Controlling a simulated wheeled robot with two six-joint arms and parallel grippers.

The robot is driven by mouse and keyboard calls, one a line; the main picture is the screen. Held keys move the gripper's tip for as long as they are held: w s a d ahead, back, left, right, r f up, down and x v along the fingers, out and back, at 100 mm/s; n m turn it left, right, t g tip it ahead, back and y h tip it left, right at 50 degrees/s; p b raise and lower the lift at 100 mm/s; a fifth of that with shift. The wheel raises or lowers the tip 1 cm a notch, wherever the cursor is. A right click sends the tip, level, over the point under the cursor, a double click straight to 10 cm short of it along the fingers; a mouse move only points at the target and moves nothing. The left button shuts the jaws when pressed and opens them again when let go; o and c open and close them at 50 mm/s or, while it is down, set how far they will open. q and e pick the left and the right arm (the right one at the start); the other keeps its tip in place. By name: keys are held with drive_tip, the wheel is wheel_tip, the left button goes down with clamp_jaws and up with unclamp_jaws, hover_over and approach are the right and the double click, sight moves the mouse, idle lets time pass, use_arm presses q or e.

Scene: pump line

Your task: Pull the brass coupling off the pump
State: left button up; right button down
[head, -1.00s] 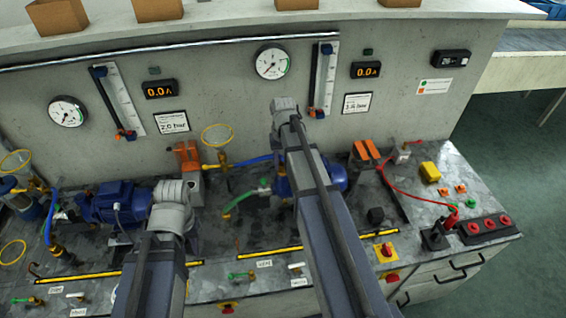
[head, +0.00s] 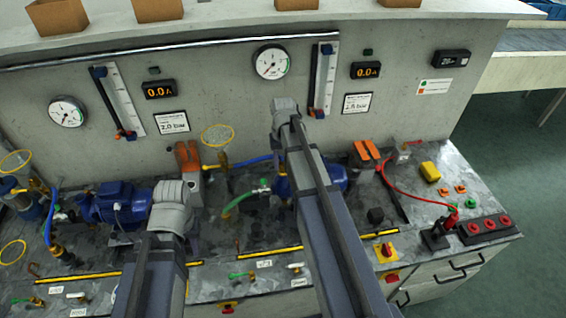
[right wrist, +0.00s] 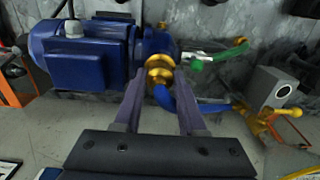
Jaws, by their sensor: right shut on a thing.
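The brass coupling (right wrist: 160,70) shows in the right wrist view as a ringed gold piece at the end of the blue pump (right wrist: 92,55). My right gripper (right wrist: 161,82) has one dark finger on each side of the coupling and is shut on it. The coupling is against the pump's end, and I cannot see a gap there. In the head view my right arm hides the right gripper and coupling, and only part of the blue pump (head: 334,177) shows. My left arm is over the left part of the bench, and its gripper is hidden.
A green-ended hose fitting (right wrist: 205,61) is close on the right. Another blue pump (head: 115,203) stands at the left. A red cable (head: 405,193) crosses the right bench.

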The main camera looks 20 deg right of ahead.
drive_tip(key=shift+r, duration=0.15)
drive_tip(key=shift+r+p, duration=2)
drive_tip(key=shift+p, duration=0.1)
